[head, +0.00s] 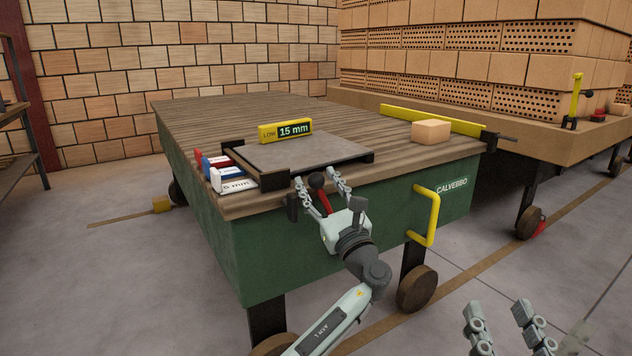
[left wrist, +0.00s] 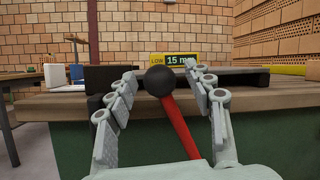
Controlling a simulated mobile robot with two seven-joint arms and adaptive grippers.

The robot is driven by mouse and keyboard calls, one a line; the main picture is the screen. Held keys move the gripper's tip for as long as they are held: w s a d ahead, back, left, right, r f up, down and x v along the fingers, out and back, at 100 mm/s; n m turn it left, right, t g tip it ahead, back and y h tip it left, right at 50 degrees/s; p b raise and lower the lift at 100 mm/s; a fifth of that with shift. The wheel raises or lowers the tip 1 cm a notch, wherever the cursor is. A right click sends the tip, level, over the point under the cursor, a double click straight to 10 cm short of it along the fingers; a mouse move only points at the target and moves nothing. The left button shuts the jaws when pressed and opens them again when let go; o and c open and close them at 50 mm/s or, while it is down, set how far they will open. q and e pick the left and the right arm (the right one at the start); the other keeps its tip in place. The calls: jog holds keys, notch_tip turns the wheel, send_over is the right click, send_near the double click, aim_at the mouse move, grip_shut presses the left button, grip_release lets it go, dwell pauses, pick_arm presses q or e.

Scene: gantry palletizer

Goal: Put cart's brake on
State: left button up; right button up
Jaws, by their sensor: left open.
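The green cart (head: 340,235) with a slatted wooden top stands in the middle of the head view. A brake lever with a red shaft (left wrist: 178,128) and a black ball knob (left wrist: 159,81) rises at its near side, tilted; the knob also shows in the head view (head: 317,180). My left gripper (head: 322,176) is open, with its fingers on either side of the lever. In the left wrist view the knob sits between the fingertips (left wrist: 161,82), with gaps visible on both sides. The lever's lower end is hidden by my gripper. My right gripper (head: 505,312) is at the lower right, over the floor and away from the cart.
On the cart top are a grey plate (head: 305,152), a yellow "LOW 15 mm" block (head: 285,131), labelled coloured blocks (head: 232,180) and a tan brick (head: 431,131). A yellow handle (head: 433,215) sticks out right of my left gripper. A second brick-laden cart (head: 560,145) stands behind right.

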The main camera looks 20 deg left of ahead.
pick_arm(q)
jog(key=shift+w+a+r, duration=0.2)
jog(key=shift+w+a, duration=0.15)
jog(key=shift+a, duration=0.05)
jog(key=shift+c, duration=0.2)
grip_shut()
